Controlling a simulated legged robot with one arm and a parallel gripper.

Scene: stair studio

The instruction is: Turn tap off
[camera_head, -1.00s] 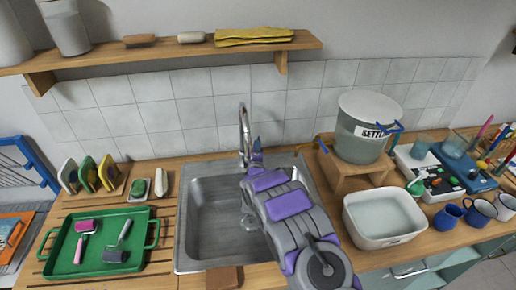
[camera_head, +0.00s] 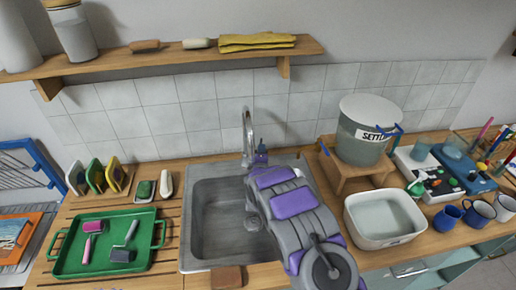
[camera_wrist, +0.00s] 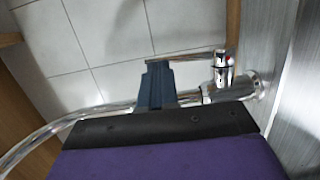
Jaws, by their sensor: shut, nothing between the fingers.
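The chrome tap (camera_head: 247,128) stands at the back of the steel sink (camera_head: 205,262), with its tall curved spout upright. In the wrist view, the tap body (camera_wrist: 223,72) is at the right, with red and blue marks on its head. A thin chrome lever (camera_wrist: 190,57) reaches left from the head, and the spout (camera_wrist: 35,138) curves away at lower left. My gripper (camera_head: 261,152) is just right of the tap. Its dark fingers (camera_wrist: 156,82) are shut and empty, close to the lever; I cannot tell if they touch it. I cannot make out running water.
A green tray (camera_head: 65,258) with rollers lies left of the sink. A settling bucket (camera_head: 358,148) on a wooden stand (camera_head: 345,185) and a white basin (camera_head: 385,235) are at the right. A shelf (camera_head: 180,60) hangs above the sink. A brown block (camera_head: 227,277) sits at the sink's front edge.

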